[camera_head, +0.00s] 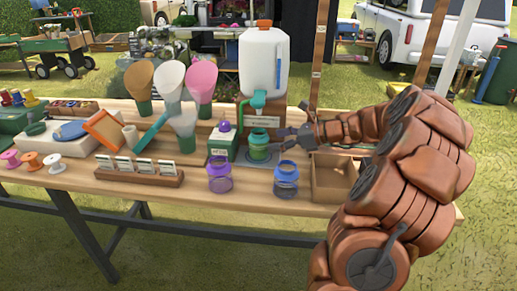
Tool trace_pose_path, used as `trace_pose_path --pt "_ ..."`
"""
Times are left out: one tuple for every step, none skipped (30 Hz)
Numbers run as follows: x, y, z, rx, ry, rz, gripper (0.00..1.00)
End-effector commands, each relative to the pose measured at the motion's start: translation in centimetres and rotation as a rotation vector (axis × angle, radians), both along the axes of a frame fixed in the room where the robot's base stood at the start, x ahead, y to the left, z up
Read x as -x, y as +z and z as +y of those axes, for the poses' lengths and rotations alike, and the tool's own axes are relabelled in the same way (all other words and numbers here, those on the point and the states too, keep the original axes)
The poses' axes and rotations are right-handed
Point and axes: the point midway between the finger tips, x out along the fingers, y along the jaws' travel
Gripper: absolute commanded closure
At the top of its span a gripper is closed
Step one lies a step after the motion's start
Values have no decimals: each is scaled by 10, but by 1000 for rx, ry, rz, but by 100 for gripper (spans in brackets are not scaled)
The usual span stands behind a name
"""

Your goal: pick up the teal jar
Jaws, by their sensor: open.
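A green-teal jar (258,147) stands upright under the teal tap of the white dispenser, near the middle of the wooden table. My gripper (280,140) comes in from the right at about the height of the green-teal jar. Its jaws are open and its fingertips are close to that jar's right side. I cannot tell whether they touch it. No jar is held.
A purple jar (219,178) stands front left of the green-teal jar. The white dispenser (264,60) rises behind it. An open cardboard box (334,181) lies below my arm. A card rack (139,173) and several funnels (201,78) stand to the left.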

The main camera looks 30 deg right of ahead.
Motion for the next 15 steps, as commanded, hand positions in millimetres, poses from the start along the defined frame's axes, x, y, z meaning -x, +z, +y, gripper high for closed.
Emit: trace_pose_path --pt "-4 -2 4 0 3 1 20" --pt "-6 -3 5 1 2 1 20" --pt "-8 -4 6 0 1 0 20" --pt "-10 -5 8 1 0 0 20" --pt "-11 -6 9 1 0 0 20" --pt "-15 -8 12 2 0 1 20" --pt "-18 -10 15 2 0 1 20" --pt "-21 -11 17 1 0 2 20" --pt "-25 -14 21 1 1 2 20" --pt "-28 -15 24 1 1 2 20" --pt "-31 -16 26 0 1 1 20" --pt "-34 -18 28 1 1 0 20" --pt "-37 -19 29 1 1 0 20" --pt "-39 -20 31 1 1 0 20" --pt "-41 -21 32 1 0 0 20"
